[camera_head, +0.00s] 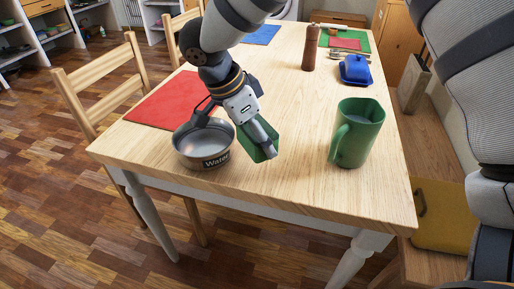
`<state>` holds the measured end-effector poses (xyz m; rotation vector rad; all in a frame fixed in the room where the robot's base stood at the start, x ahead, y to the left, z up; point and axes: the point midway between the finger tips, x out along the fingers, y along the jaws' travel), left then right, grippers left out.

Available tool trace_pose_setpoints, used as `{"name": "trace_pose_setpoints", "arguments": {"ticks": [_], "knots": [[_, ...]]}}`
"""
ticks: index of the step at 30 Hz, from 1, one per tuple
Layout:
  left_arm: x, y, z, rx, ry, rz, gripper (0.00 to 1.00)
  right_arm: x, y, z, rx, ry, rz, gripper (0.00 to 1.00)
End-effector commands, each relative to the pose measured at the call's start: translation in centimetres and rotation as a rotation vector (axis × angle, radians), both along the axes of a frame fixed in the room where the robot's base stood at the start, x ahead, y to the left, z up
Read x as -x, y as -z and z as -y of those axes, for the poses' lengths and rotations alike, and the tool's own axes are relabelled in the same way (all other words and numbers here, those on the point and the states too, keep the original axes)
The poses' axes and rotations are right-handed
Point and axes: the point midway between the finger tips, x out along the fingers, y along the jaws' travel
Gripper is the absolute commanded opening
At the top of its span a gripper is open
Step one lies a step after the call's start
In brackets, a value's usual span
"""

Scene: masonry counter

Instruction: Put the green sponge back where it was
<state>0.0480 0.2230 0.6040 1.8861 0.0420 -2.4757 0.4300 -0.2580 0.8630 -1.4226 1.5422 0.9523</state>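The green sponge (273,141) shows behind and on both sides of a finger of my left gripper (262,143). The gripper appears shut on it, pointing down over the wooden table's near half. The finger covers the sponge's middle, and I cannot tell whether the sponge touches the table. A round metal bowl labelled "Water" (190,157) stands just left of the gripper. My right arm comes down the right edge, and its gripper is out of view.
A green pitcher (365,138) stands to the right on the wooden table (290,190). A red mat (160,102) lies behind the bowl. Farther back are a brown mill (310,48) and a blue butter dish (355,70). The table between sponge and pitcher is clear.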

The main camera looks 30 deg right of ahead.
Motion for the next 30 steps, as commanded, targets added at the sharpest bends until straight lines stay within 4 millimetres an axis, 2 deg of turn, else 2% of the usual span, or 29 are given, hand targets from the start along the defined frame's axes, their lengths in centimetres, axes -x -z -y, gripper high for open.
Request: {"name": "trace_pose_setpoints", "arguments": {"ticks": [1, 8, 15, 25, 26, 27, 28, 30], "knots": [[0.3, 0.3, 0.0, -0.001, 0.0, -0.01, 0.4, -0.4, 1.0, 0.4, 0.001, 0.001, -0.004, 0.52], [0.6, 0.6, 0.0, 0.0, 0.001, -0.02, 0.4, -1.4, 2.3, 1.3, 0.0, 0.001, 0.001, 0.52], [1.1, 1.1, 0.0, 0.0, 0.001, -0.037, 0.4, -1.7, 5.9, 1.7, 0.001, 0.0, 0.001, 0.52], [1.0, 1.0, 0.0, 0.0, 0.001, -0.035, 0.4, -1.7, 6.2, 1.7, -0.001, 0.001, 0.004, 0.52], [1.0, 1.0, 0.0, 0.0, 0.001, -0.035, 0.4, -1.8, 6.1, 1.7, -0.001, 0.0, 0.005, 0.85], [1.0, 1.0, 0.0, 0.0, 0.001, -0.035, 0.4, -1.8, 6.1, 1.7, -0.001, 0.0, 0.005, 0.94], [1.0, 1.0, 0.0, 0.0, 0.001, -0.035, 0.4, -1.8, 6.1, 1.7, -0.001, 0.0, 0.005, 0.98], [1.0, 1.0, 0.0, 0.0, 0.001, -0.034, 0.4, -1.8, 6.1, 1.7, -0.001, 0.0, 0.005, 0.98]]}}
